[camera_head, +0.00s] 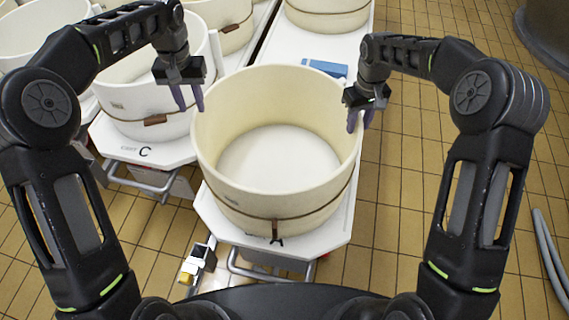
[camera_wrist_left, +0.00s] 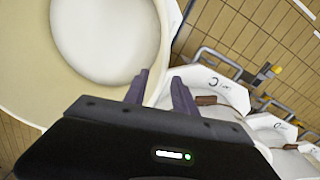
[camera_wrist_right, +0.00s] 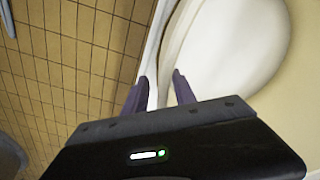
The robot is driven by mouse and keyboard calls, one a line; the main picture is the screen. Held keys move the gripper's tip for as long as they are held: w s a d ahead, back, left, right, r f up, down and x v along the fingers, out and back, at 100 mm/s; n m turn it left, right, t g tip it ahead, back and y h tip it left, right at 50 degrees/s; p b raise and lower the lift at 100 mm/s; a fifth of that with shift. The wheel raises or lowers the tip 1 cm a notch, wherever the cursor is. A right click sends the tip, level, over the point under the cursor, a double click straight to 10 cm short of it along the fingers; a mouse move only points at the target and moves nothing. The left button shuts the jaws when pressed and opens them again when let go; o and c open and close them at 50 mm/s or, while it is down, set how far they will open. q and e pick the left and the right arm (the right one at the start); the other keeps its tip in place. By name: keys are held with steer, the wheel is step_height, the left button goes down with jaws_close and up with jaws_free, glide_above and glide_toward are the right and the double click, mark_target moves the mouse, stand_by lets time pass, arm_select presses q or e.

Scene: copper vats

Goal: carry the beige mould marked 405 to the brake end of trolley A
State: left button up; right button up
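A large round beige mould (camera_head: 275,160) with a thin brown band stands upright on white trolley A (camera_head: 318,243), near the end with the letter A and a handle. Its small label is too small to read. The mould's inside also shows in the left wrist view (camera_wrist_left: 95,40) and the right wrist view (camera_wrist_right: 235,50). My left gripper (camera_head: 189,105) is open at the mould's left rim, my right gripper (camera_head: 360,124) open at its right rim. At each, one finger is on the inner side and one outside. I cannot tell whether any finger touches the wall.
Trolley C (camera_head: 122,146) with another beige mould (camera_head: 150,112) stands close on the left. A blue object (camera_head: 325,68) lies behind the mould. Tiled floor is free on the right, up to a grey hose (camera_head: 547,250).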

stand_by(0.3)
step_height(320, 180, up, 12)
stand_by(0.5)
stand_by(0.5)
